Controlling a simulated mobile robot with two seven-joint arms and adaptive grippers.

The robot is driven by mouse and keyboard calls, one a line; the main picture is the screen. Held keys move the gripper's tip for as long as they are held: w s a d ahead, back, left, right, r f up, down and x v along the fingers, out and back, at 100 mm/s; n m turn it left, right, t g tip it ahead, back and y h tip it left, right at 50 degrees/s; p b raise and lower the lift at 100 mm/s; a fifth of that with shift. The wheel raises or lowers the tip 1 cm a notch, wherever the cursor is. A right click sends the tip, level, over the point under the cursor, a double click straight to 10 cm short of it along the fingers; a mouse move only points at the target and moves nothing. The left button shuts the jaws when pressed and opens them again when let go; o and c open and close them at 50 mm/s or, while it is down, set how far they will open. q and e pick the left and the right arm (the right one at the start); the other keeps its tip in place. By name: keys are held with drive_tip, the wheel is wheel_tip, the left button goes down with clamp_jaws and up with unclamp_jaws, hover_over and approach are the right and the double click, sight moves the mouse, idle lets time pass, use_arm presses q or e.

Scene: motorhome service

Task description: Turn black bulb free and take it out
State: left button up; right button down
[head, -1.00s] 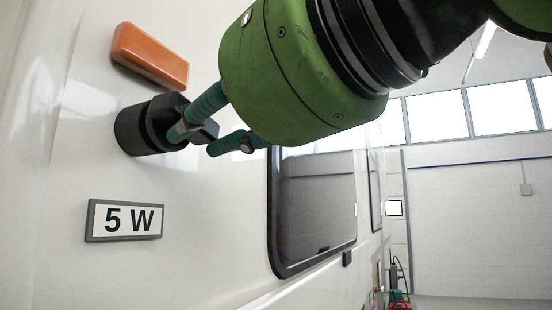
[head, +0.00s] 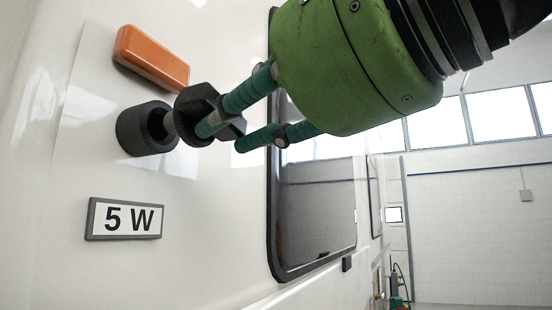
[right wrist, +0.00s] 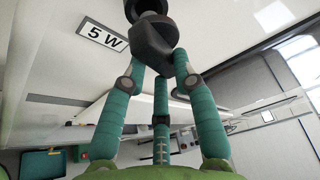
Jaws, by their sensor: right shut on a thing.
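The black bulb (head: 188,108) is a dark knob-shaped body with a grey stem pointing at the round black socket (head: 137,131) on the white wall. A gap shows between the bulb's body and the socket; I cannot tell whether the stem's tip is still inside. My right gripper (head: 224,134) is shut on the bulb's angular grip, coming in from the right. In the right wrist view the bulb (right wrist: 154,48) sits between the teal fingertips, with the socket (right wrist: 146,6) beyond it. My left gripper is not in view.
An orange lamp (head: 151,57) is fixed on the wall above the socket. A "5 W" label (head: 124,219) is below it. A dark framed window (head: 315,205) lies to the right. Open room extends beyond at the far right.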

drive_tip(key=shift+d, duration=0.15)
idle(0.3)
drive_tip(key=d, duration=0.1)
drive_tip(key=s+d, duration=0.1)
drive_tip(key=d, duration=0.2)
drive_tip(key=shift+s+d+b, duration=0.25)
drive_tip(key=shift+s+b, duration=0.1)
drive_tip(key=shift+b, duration=0.05)
drive_tip(key=shift+w+f, duration=0.1)
